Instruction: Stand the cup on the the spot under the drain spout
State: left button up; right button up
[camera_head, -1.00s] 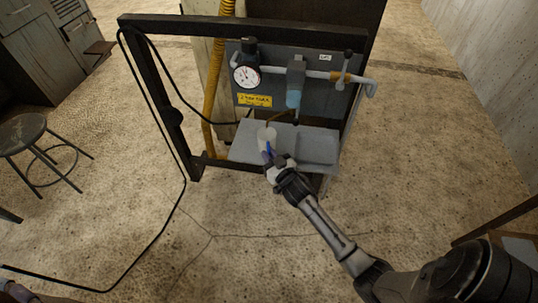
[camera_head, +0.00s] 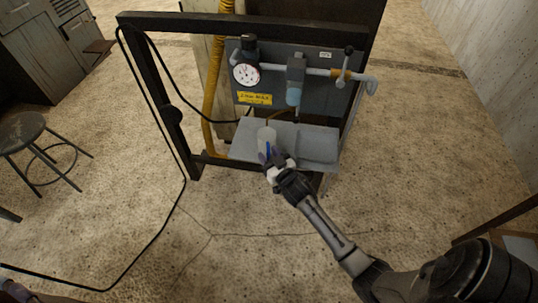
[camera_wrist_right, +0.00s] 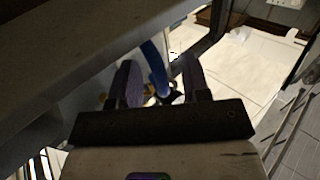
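A pale cup (camera_head: 266,138) is at the left part of a grey shelf (camera_head: 318,147), below the gauge. A blue strip on its near side, apparently its handle, lies between the fingers of my right gripper (camera_head: 274,160). Whether the cup's base touches the shelf is not clear. A filter bowl (camera_head: 294,95) with a narrow drain spout below it hangs right of the cup.
A round gauge (camera_head: 246,74), a pipe and a lever valve (camera_head: 345,68) sit on the back panel above the shelf. A dark frame (camera_head: 150,90) surrounds it, with a yellow hose (camera_head: 212,90) at left. The shelf's right part is clear. A stool (camera_head: 22,132) stands far left.

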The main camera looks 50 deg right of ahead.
jog(key=p+v, duration=0.4)
jog(key=v, duration=0.9)
jog(key=shift+s, duration=0.35)
jog(key=shift+a, duration=0.2)
